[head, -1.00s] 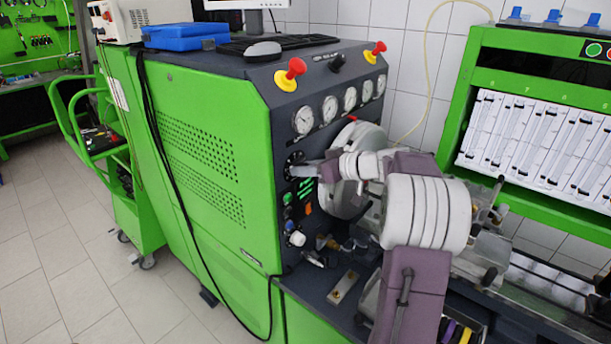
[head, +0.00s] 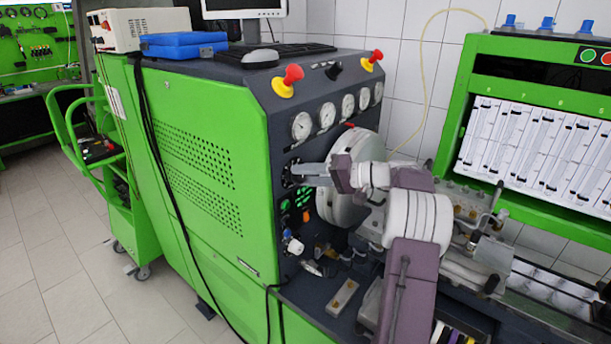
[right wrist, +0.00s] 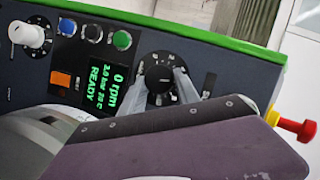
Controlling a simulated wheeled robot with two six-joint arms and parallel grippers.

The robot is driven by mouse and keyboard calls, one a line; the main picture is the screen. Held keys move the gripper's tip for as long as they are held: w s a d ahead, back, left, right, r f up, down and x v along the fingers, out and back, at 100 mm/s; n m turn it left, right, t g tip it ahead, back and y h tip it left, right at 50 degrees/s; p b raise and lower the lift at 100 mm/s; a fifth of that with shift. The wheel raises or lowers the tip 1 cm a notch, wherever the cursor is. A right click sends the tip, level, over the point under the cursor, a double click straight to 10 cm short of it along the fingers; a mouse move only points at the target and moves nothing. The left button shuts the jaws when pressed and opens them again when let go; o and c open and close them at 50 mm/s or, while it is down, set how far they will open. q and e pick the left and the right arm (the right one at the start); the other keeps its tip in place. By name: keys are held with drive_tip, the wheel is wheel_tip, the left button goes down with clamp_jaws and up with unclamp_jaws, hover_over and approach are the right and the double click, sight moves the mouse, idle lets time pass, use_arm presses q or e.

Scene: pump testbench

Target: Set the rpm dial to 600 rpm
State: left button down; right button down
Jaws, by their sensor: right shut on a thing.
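The rpm dial is a round black knob (right wrist: 158,78) on the dark front panel, with a ring of pale scale marks around it. My right gripper (right wrist: 160,85) is shut on the knob, one grey finger on each side. In the head view my right gripper (head: 298,173) reaches the panel from the right and hides most of the dial. The display (right wrist: 104,88) beside the dial reads 0 rpm, 2.0 bar and READY. The dial's pointer setting is too small to read. My left gripper is not in view.
An orange button (right wrist: 61,79), several round buttons and a white knob (right wrist: 31,34) sit near the display. Gauges (head: 302,126) and red-yellow emergency stops (head: 288,80) are above. A large grey disc (head: 335,205) stands close behind my right wrist.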

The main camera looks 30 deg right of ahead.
drive_tip(key=m, duration=0.1)
drive_tip(key=m+y, duration=0.1)
drive_tip(key=m, duration=0.1)
drive_tip(key=shift+f+m+t+y, duration=0.25)
drive_tip(key=shift+m+t+y, duration=0.05)
drive_tip(key=shift+m+y, duration=0.1)
drive_tip(key=m+t+y, duration=0.1)
drive_tip(key=m, duration=0.3)
drive_tip(key=shift+f+m, duration=0.1)
drive_tip(key=shift+m, duration=0.2)
drive_tip(key=shift+t, duration=0.3)
drive_tip(key=c, duration=0.9)
unclamp_jaws()
drive_tip(key=shift+w, duration=0.1)
drive_tip(key=shift+s+d+f+b, duration=0.15)
drive_tip(key=shift+s+d+b, duration=0.1)
drive_tip(key=shift+b, duration=0.1)
drive_tip(key=r+b+v, duration=0.1)
drive_tip(key=b+v, duration=0.1)
drive_tip(key=v, duration=0.6)
drive_tip(key=shift+d+f, duration=0.15)
drive_tip(key=shift+f, duration=0.3)
